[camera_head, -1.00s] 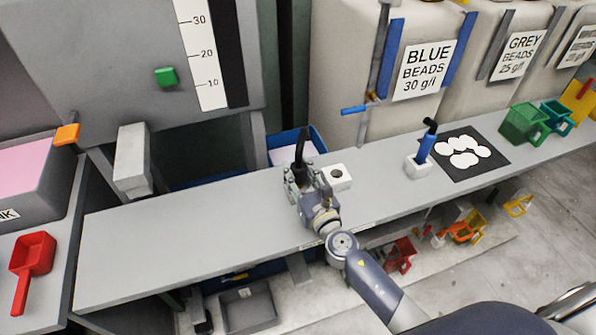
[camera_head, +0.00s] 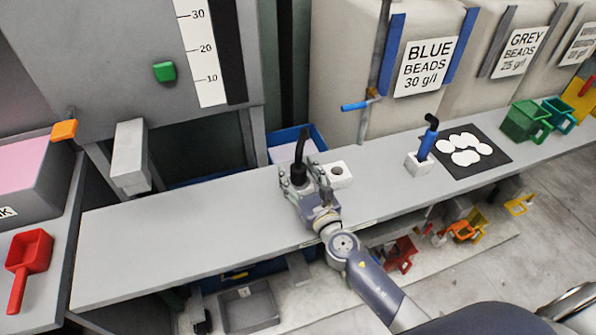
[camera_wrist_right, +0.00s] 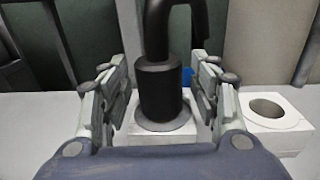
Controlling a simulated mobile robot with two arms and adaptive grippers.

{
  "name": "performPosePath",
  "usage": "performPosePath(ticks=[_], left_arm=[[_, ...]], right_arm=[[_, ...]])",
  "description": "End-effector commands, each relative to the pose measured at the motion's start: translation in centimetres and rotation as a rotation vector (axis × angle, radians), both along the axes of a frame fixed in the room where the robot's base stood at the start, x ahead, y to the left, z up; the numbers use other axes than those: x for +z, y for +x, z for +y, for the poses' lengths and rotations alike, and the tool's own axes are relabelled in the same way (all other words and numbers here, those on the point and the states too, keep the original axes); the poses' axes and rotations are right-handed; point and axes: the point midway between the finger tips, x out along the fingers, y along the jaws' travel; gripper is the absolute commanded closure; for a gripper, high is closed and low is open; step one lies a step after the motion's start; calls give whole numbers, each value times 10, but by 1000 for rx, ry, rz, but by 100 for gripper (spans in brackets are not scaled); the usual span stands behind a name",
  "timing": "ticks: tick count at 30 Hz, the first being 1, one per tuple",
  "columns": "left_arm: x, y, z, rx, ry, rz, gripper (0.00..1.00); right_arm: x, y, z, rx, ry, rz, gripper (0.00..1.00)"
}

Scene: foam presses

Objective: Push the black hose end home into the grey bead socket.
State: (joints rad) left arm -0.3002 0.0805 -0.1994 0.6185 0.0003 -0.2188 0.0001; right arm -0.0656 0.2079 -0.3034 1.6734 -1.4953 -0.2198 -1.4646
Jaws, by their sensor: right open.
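The black hose end (camera_wrist_right: 160,88) is a thick cylinder with a thinner curved hose above it. It stands upright on a grey ring (camera_wrist_right: 165,123) on a white block, in the right wrist view. How deep it sits in the ring I cannot tell. In the head view the black hose (camera_head: 300,155) rises above my right gripper (camera_head: 303,178). In the wrist view the fingers of my right gripper (camera_wrist_right: 160,98) are open, one on each side of the hose end, with gaps. My left gripper is not in view.
A white block with an open round hole (camera_wrist_right: 267,108) stands just right; it also shows in the head view (camera_head: 338,175). A blue hose end (camera_head: 427,142) stands in another white block farther right. The bench (camera_head: 190,230) is clear to the left.

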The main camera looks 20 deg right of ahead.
Motion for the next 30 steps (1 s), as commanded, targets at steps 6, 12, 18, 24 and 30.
performPosePath(ticks=[6,12,18,24,30], left_arm=[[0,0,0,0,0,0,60],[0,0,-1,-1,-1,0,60],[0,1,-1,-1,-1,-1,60],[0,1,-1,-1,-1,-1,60],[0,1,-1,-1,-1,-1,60]], right_arm=[[-1,-32,-3,2,0,2,44],[-1,-73,-8,1,-4,2,44],[0,-104,-10,2,-2,1,44],[1,-116,-11,1,0,-2,44],[1,-116,-11,0,0,-2,44]])
